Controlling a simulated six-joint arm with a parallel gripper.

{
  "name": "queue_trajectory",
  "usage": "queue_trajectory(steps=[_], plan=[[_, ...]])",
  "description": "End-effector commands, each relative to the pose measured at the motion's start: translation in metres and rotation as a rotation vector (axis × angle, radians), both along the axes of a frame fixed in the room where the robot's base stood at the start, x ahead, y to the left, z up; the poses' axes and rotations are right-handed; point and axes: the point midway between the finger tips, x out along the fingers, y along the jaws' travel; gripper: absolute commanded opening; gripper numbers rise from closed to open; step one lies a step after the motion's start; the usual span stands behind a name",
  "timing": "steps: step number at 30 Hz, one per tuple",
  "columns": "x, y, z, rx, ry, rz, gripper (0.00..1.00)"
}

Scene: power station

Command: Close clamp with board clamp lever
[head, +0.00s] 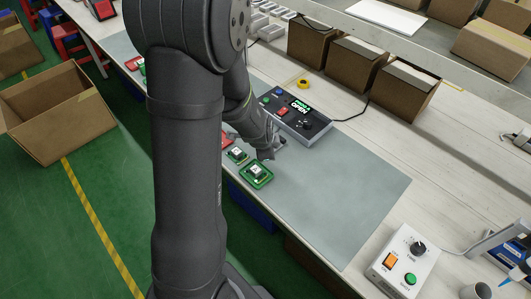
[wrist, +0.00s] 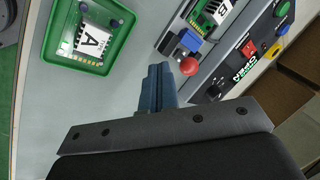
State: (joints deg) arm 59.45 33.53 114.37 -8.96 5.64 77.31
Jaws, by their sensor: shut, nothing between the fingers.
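My gripper (wrist: 158,72) is shut and empty, its two dark blue fingers together. It also shows in the head view (head: 279,144), partly hidden by my arm, near the front of the station (head: 300,116). In the wrist view the round red lever knob (wrist: 189,66) is just right of my fingertips; I cannot tell whether they touch. A blue clamp block (wrist: 189,41) stands just beyond the knob. A green board marked B (wrist: 212,14) lies in the grey fixture beyond it. The station display (wrist: 243,73) appears to read OPEN.
A green tray with a board marked A (wrist: 113,58) lies left in the wrist view. Several trays (head: 257,176) line the mat's front edge. A white control box (head: 404,262) stands at the lower right. Cardboard boxes (head: 354,66) stand behind the station. The mat (head: 345,195) is clear on the right.

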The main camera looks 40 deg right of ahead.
Motion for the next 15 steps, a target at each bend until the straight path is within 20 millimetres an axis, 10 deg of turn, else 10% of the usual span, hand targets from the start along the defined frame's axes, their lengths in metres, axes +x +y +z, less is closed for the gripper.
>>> queue_trajectory(steps=[15], plan=[[0.0059,-0.0088,0.0020,0.002,0.001,0.000,0.00]])
